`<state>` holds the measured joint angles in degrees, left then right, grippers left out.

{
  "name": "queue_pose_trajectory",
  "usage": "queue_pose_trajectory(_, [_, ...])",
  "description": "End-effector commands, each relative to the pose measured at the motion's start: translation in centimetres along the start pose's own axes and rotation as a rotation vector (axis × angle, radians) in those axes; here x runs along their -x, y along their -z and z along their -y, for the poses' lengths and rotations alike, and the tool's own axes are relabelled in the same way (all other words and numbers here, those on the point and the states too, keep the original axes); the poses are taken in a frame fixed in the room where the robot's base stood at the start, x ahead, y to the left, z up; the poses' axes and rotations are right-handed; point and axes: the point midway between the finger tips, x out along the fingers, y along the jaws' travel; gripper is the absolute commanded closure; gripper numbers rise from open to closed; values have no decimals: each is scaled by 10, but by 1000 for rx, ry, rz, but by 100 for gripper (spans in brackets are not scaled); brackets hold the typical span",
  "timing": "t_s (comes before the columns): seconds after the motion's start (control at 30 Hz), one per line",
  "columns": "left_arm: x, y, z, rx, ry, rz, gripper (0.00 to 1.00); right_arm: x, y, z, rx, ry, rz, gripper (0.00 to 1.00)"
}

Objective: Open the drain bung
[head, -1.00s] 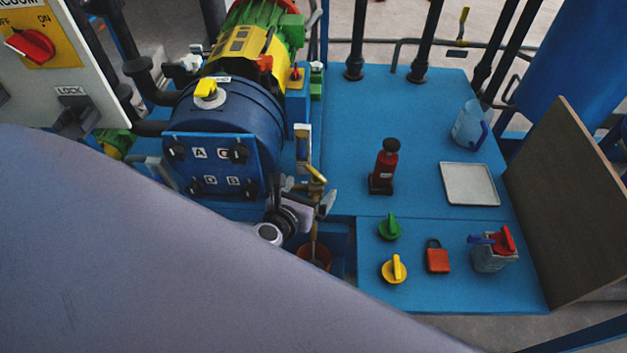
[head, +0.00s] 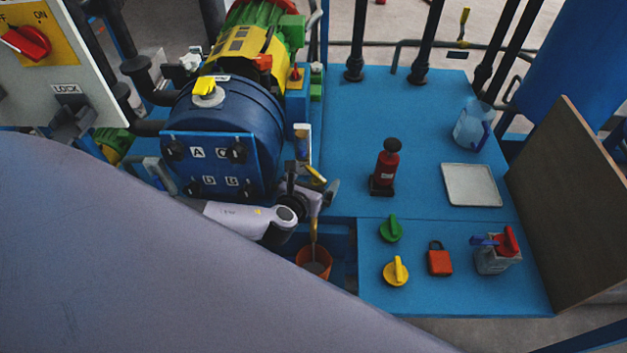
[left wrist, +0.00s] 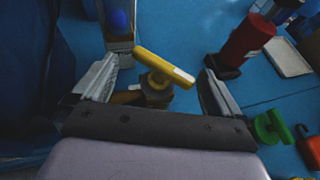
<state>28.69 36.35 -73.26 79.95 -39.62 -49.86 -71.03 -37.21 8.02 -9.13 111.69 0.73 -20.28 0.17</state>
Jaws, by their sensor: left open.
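The drain bung appears to be the small fitting with a yellow bar handle (head: 316,174) at the front right of the blue autoclave vessel (head: 232,125). A brass-coloured pipe runs down from it. In the left wrist view the yellow handle (left wrist: 163,67) lies slanted on a brass body (left wrist: 156,90). My left gripper (head: 313,185) is open at the fitting. Its two fingers (left wrist: 160,76) stand on either side of the handle, with visible gaps and no grip on it. My right gripper is not in view.
An orange bucket (head: 314,262) stands under the pipe. The vessel's front panel (head: 208,167) is just left of my gripper.

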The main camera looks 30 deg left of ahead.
Motion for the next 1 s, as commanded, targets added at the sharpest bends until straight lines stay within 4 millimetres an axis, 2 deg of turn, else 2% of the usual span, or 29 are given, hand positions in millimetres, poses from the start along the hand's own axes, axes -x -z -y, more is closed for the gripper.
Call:
queue_pose_trajectory(0.13, [0,0,0,1,1,0,0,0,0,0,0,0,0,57])
queue_pose_trajectory(0.17, [0,0,0,1,0,0,4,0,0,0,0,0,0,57])
queue_pose_trajectory(0.3, [0,0,0,1,0,0,49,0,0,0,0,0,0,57])
queue_pose_trajectory(0.33, [0,0,0,1,0,0,56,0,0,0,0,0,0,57])
queue_pose_trajectory(0.67, [1,-1,2,19,-36,-1,56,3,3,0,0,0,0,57])
queue_pose_trajectory(1.0, [1,-1,7,102,-232,-2,56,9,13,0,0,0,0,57])
